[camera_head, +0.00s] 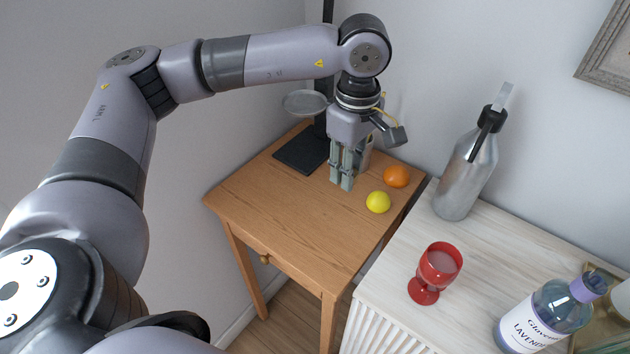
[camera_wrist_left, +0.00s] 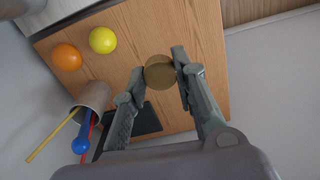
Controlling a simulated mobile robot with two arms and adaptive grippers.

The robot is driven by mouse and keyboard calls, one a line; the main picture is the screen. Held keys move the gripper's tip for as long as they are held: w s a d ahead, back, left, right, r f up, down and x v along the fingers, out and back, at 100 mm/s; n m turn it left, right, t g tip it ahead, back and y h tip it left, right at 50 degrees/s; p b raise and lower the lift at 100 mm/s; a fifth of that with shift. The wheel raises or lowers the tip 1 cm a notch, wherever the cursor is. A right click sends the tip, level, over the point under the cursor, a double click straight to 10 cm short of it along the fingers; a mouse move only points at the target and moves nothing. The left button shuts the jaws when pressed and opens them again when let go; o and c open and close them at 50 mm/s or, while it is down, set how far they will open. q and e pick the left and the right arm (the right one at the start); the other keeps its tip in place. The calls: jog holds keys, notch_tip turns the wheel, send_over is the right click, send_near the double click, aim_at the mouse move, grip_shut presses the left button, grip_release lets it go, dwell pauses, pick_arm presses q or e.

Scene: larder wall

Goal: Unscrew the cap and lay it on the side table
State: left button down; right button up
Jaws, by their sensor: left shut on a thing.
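A round, dull brass-coloured cap (camera_wrist_left: 160,72) sits between my left fingertips in the left wrist view. In the head view my left gripper (camera_head: 343,186) points down over the wooden side table (camera_head: 285,225), and the fingers hide the cap. The gripper also shows in the left wrist view (camera_wrist_left: 161,76), shut on the cap. I cannot tell whether the cap touches the tabletop. A bottle with a lavender label (camera_head: 530,325) and purple at its neck stands on the white cabinet. I cannot tell which bottle the cap belongs to. My right gripper is not in view.
A lemon (camera_head: 378,202), an orange (camera_head: 396,176) and a pencil cup (camera_wrist_left: 93,97) stand near the gripper. A black stand base (camera_head: 300,152) lies behind. The cabinet (camera_head: 480,265) holds a steel bottle (camera_head: 462,180) and red goblet (camera_head: 437,268). The side table's front left is clear.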

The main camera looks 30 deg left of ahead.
pick_arm(q)
jog(key=w+a+r+n, duration=0.1)
jog(key=w+n, duration=0.2)
jog(key=n, duration=0.6)
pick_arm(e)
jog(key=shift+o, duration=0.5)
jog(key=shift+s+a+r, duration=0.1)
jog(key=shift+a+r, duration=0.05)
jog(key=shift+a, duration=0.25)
pick_arm(q)
jog(key=n+p, duration=0.3)
jog(key=n, duration=2.1)
send_over(330, 204)
notch_tip(330, 204, down, 15)
jog(key=shift+d+r, duration=0.1)
jog(key=shift+r, duration=0.05)
notch_tip(330, 204, down, 4)
jog(key=shift+r+p, duration=0.25)
jog(key=shift+p, duration=0.05)
jog(key=shift+f, duration=0.3)
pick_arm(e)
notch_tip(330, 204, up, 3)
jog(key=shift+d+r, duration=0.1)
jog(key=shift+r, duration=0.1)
